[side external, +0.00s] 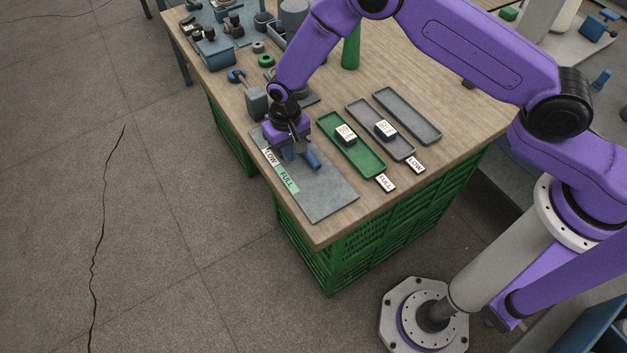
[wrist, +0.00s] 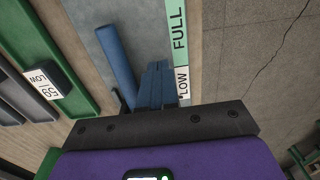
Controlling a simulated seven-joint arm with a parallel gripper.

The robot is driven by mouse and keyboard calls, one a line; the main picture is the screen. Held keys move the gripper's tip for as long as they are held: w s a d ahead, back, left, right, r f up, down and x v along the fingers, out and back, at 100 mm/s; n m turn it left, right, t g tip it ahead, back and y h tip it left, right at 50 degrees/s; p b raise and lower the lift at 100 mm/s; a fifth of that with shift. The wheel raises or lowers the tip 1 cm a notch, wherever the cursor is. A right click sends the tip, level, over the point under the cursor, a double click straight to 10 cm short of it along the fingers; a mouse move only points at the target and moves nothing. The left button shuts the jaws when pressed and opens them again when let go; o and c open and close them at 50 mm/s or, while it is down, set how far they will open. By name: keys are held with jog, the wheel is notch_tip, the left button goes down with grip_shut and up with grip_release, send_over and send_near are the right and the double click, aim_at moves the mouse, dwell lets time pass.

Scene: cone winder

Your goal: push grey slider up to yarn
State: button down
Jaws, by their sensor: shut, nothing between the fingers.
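My gripper (side external: 288,154) is low over the grey board (side external: 326,203) at the table's front edge. Its blue fingers (wrist: 157,82) are together and empty in the wrist view. A blue rod-like piece (side external: 312,161) lies on the board right beside the fingers; it also shows in the wrist view (wrist: 117,62), left of the fingers. I cannot tell if they touch. The board's edge carries a white LOW label (side external: 270,157) and a green FULL label (side external: 287,178). I cannot pick out the grey slider or the yarn with certainty; my gripper hides part of the board.
A green tray (side external: 371,170) and a grey tray (side external: 402,152) each hold a dark labelled block. Another grey tray (side external: 425,130) looks empty. A grey block (side external: 256,103) stands behind the board. The board's near end is clear.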

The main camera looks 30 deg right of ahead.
notch_tip(320, 180, up, 8)
dwell(1.0)
dwell(0.4)
jog(key=s+d+r+n, duration=0.3)
jog(key=s+d+r, duration=0.1)
jog(key=s+r, duration=0.25)
jog(key=s+d+r+n, duration=0.3)
jog(key=s+r, duration=0.3)
jog(key=r, duration=0.2)
jog(key=s+d+r+n, duration=0.2)
jog(key=s+d+n, duration=0.1)
jog(key=s+d, duration=0.5)
jog(key=s+d+r+n, duration=0.3)
jog(key=s+d, duration=0.5)
jog(key=s, duration=0.3)
jog(key=shift+s+n, duration=0.3)
jog(key=shift+s, duration=0.05)
